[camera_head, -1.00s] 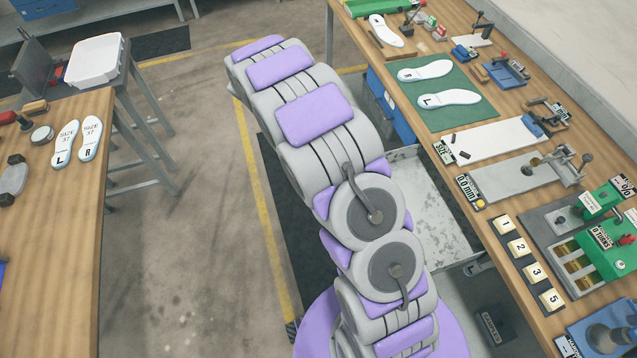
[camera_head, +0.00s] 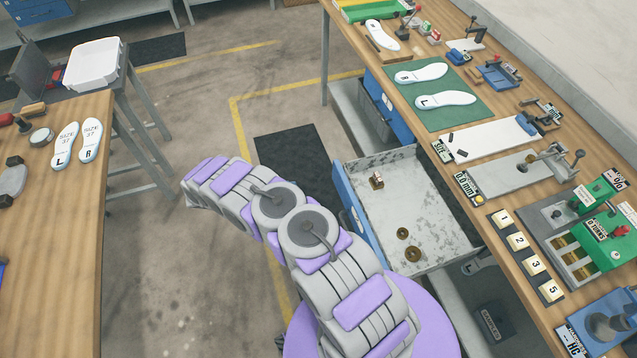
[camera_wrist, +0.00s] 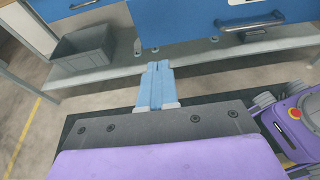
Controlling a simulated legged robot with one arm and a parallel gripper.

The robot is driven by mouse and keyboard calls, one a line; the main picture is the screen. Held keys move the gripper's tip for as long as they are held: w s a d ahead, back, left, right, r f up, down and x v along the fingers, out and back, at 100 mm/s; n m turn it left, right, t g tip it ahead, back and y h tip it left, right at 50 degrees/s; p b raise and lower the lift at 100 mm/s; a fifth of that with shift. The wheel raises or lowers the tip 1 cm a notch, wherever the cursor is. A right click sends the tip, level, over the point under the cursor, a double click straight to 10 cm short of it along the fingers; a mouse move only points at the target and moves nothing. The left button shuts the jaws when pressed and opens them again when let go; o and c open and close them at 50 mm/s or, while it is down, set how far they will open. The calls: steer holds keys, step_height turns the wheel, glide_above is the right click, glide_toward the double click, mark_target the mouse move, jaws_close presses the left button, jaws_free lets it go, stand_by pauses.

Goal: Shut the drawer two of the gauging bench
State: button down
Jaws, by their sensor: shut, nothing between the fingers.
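A drawer of the gauging bench stands pulled out, with a blue front (camera_head: 358,215) and a grey, worn tray behind it. In the wrist view a blue drawer front (camera_wrist: 190,22) with a dark bar handle (camera_wrist: 250,22) fills the upper right. My gripper (camera_wrist: 158,66) is shut and empty, its light blue fingers together just below that front in the picture; contact cannot be told. In the head view my arm reaches left of the open drawer, hiding its gripper.
The bench top (camera_head: 478,193) carries insoles on a green mat (camera_head: 447,112), gauges and numbered blocks. A grey bin (camera_wrist: 83,52) sits on the shelf below. Another table (camera_head: 85,215) stands at left. The floor between is clear.

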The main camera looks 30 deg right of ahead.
steer(key=b+x, duration=0.2)
steer(key=x, duration=1)
steer(key=shift+d, duration=0.25)
steer(key=shift+r+x, duration=0.2)
steer(key=shift+x, duration=1)
steer(key=shift+a+r, duration=0.1)
steer(key=shift+a, duration=0.05)
steer(key=b, duration=0.2)
glide_toward(409, 165)
steer(key=d, duration=0.2)
steer(key=s+d+r, duration=0.1)
steer(key=d, duration=0.2)
steer(key=s+d, duration=0.1)
steer(key=d, duration=0.2)
steer(key=shift+s+r, duration=0.1)
steer(key=shift+r, duration=0.15)
steer(key=shift+s+d, duration=0.1)
steer(key=shift+d, duration=0.4)
steer(key=shift+d+r, duration=0.1)
steer(key=shift+r, duration=0.05)
steer(key=shift+s+d+r, duration=0.1)
steer(key=shift+r, duration=0.05)
